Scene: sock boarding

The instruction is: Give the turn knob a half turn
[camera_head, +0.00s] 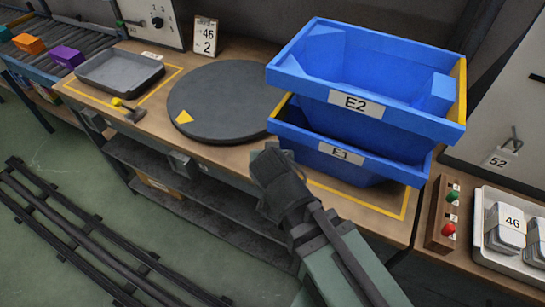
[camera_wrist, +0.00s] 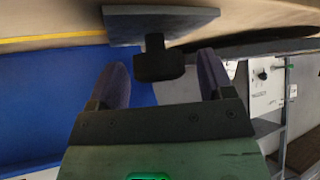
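A black knob (camera_wrist: 156,60) stands out from a small grey plate (camera_wrist: 160,22) in the wrist view. My gripper (camera_wrist: 163,68) is open, one finger on each side of the knob, with a gap visible on both sides. I cannot tell how deep the knob sits between the fingers. In the head view my gripper (camera_head: 268,158) is at the bench's front edge, between the round turntable and the blue bins, and hides this knob. Another black dial (camera_head: 157,22) is on a white panel at the back left; it also shows in the wrist view (camera_wrist: 262,75).
The dark round turntable (camera_head: 225,88) has a yellow mark. Blue bins E2 (camera_head: 400,108) and E1 (camera_head: 385,166) are stacked right of my gripper. A grey tray (camera_head: 120,62) and a yellow-tipped lever (camera_head: 130,112) are at left. A button box (camera_head: 436,215) is at right.

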